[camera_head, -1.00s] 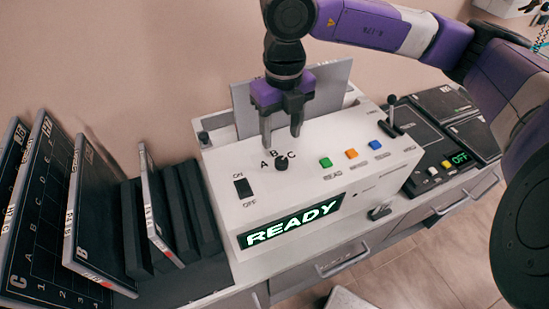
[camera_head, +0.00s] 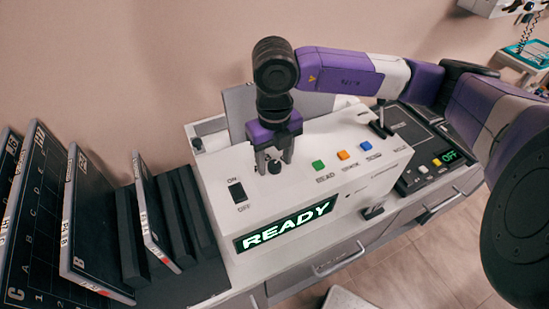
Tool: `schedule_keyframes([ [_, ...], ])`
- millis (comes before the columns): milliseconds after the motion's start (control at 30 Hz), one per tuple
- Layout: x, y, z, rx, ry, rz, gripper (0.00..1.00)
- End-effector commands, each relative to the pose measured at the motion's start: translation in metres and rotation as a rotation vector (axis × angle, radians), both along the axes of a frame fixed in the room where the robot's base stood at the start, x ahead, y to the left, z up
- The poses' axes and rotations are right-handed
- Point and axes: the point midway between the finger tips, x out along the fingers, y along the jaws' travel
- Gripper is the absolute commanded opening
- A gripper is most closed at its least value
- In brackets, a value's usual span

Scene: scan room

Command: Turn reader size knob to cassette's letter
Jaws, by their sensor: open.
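The reader (camera_head: 292,206) is a white box on the counter with a green-lit READY display (camera_head: 286,224) on its front. Its small black size knob (camera_head: 274,167) sits on the top face. My gripper (camera_head: 274,166) points down right over the knob, with its two fingers apart on either side of it. I cannot tell whether the fingers touch the knob. The letters around the knob are hidden by the gripper.
An ON/OFF switch (camera_head: 237,192) lies left of the knob. Green (camera_head: 318,165), orange (camera_head: 342,155) and blue (camera_head: 365,146) buttons lie to its right. A lever (camera_head: 381,118) stands at the reader's back right.

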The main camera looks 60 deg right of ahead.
Motion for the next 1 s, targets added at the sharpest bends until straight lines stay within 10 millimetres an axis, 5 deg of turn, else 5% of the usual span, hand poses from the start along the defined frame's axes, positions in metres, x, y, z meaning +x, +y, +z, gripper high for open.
schedule_keyframes([
  [33, 0.0, 0.0, 0.0001, 0.0, 0.0, 0.0, 0.52],
  [300, 0.0001, 0.0001, 0.0003, 0.0, 0.0, 0.0, 0.0],
  [667, 0.0001, 0.0, -0.0029, -0.001, 0.0, 0.044, 0.0],
  [1000, 0.0008, -0.0011, -0.0082, -0.006, -0.002, 0.273, 0.0],
])
